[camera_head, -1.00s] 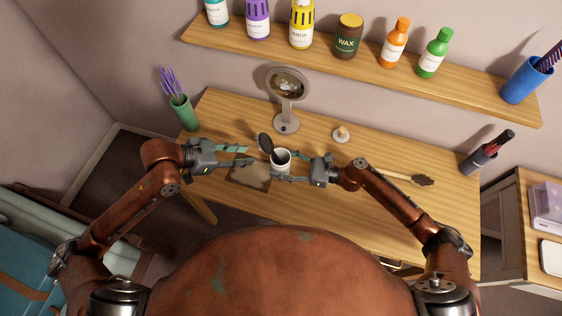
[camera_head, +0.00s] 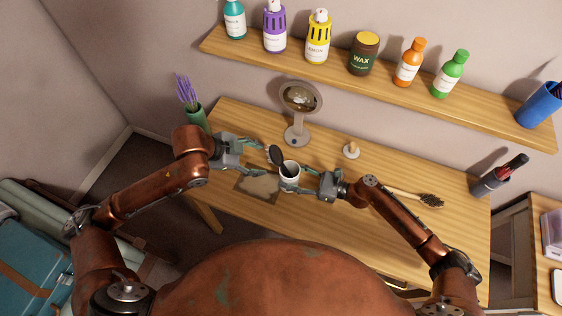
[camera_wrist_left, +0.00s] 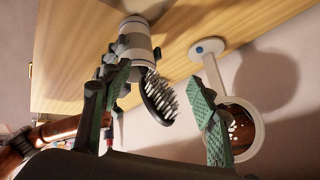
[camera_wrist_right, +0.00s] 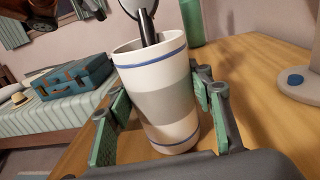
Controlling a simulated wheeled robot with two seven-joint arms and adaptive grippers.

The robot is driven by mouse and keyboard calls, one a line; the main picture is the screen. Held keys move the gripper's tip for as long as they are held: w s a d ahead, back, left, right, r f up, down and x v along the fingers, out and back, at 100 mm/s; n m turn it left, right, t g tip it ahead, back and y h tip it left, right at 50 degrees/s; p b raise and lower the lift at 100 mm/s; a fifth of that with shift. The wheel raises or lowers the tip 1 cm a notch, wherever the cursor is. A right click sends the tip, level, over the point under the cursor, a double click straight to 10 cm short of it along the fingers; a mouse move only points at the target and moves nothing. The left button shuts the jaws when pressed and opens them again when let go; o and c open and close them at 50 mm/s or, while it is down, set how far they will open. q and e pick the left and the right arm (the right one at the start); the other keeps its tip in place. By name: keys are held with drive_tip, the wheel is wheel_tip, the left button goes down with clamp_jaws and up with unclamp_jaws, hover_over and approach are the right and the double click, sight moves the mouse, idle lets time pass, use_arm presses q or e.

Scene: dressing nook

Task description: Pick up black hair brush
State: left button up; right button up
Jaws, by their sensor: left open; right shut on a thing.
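The black hair brush (camera_head: 276,156) stands tilted in a white cup (camera_head: 290,184) with blue stripes, its head above the rim. In the left wrist view the brush head (camera_wrist_left: 158,96) shows pale bristles and lies between the open fingers of my left gripper (camera_wrist_left: 158,122), apart from both. In the head view my left gripper (camera_head: 256,157) is just left of the brush. My right gripper (camera_head: 305,180) is shut on the cup from the right. The right wrist view shows the cup (camera_wrist_right: 158,95) between its fingers, with the brush handle (camera_wrist_right: 147,28) rising from it. The handle's lower end is hidden inside.
A round mirror (camera_head: 300,98) stands behind the cup on the wooden desk. A mat (camera_head: 258,186) lies front left. A wooden brush (camera_head: 415,197) lies to the right, near a small stand (camera_head: 351,150). A shelf (camera_head: 390,92) with several bottles hangs behind.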

use_arm(q)
drive_tip(key=w+d+r+m+t+y, duration=0.2)
drive_tip(key=w+r+m+y, duration=0.15)
drive_tip(key=w+r, duration=0.45)
drive_tip(key=d+r+m+g+y, duration=0.15)
drive_tip(key=d+r, duration=0.45)
drive_tip(key=d, duration=0.7)
drive_tip(key=g+y, duration=0.4)
drive_tip(key=y, duration=0.2)
hover_over(279, 154)
drive_tip(key=d, duration=0.2)
drive_tip(key=f, duration=0.9)
drive_tip(key=shift+s+f, duration=0.15)
drive_tip(key=shift+s, duration=0.1)
drive_tip(key=x, duration=0.6)
drive_tip(key=shift+a+f, duration=0.1)
drive_tip(key=shift+f, duration=0.05)
drive_tip(key=shift+t, duration=0.25)
drive_tip(key=x, duration=0.5)
drive_tip(key=shift+s, duration=0.2)
drive_tip(key=shift+c, duration=0.5)
